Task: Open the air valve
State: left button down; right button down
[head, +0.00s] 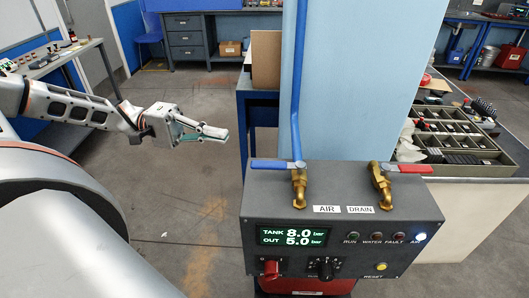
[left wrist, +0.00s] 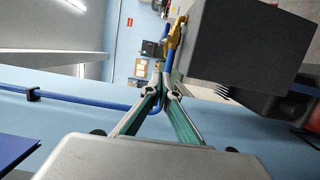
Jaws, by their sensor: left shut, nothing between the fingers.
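The air valve is a brass body (head: 299,190) on top of a dark control box (head: 340,203), above the AIR label. Its blue lever (head: 277,164) lies level and points left, crosswise to the upright blue pipe (head: 297,80). My left gripper (head: 227,134) is shut and empty, in the air left of the lever and apart from it. My right gripper is out of view.
The drain valve (head: 381,186) with a red lever (head: 410,168) stands right of the air valve. The display (head: 291,236) reads TANK 8.0 bar, OUT 5.0 bar. The rightmost lamp (head: 419,237) is lit. A blue panel (head: 360,80) rises behind. The floor left of the box is clear.

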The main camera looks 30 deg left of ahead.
aim_at(278, 165)
pick_arm(q)
jog(key=shift+a, duration=0.1)
jog(key=b+x, duration=0.2)
jog(key=x, duration=0.3)
jog(key=b+x, duration=0.2)
jog(key=x, duration=0.3)
jog(key=shift+s+f, duration=0.1)
jog(key=shift+f, duration=0.15)
jog(key=s+p, duration=0.1)
jog(key=s+d+r+p, duration=0.1)
jog(key=p, duration=0.1)
jog(key=shift+s+d, duration=0.3)
jog(key=shift+s+d+f+p, duration=0.15)
jog(key=shift+s+d+p, duration=0.15)
jog(key=shift+s+p, duration=0.1)
jog(key=shift+f, duration=0.1)
